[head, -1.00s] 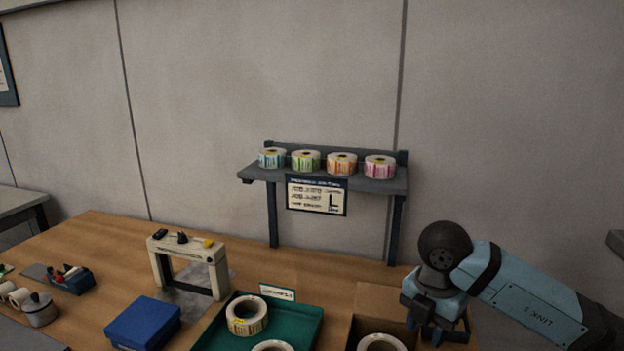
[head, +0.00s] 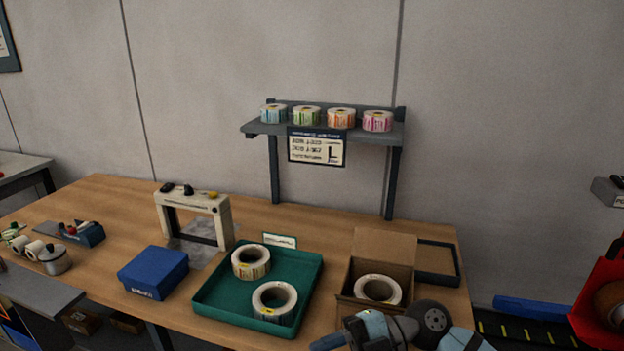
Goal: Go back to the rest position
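My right arm comes in at the bottom right in the head view, with its gripper (head: 365,335) low at the bottom edge, just in front of the cardboard box (head: 393,243). Its fingers are mostly cut off or hidden, so I cannot tell whether they are open or shut. My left gripper is not in view. A label roll (head: 377,289) lies in the open box. Two more label rolls (head: 250,262) (head: 275,302) lie in the green tray (head: 212,290).
Several label rolls (head: 341,119) stand on the shelf (head: 375,136) at the back. A cream frame-like device (head: 196,202), a blue box (head: 153,272) and a tape dispenser (head: 82,233) are on the wooden table (head: 110,212). A dark tray (head: 455,262) lies right of the cardboard box. A red bin (head: 598,290) stands at the far right.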

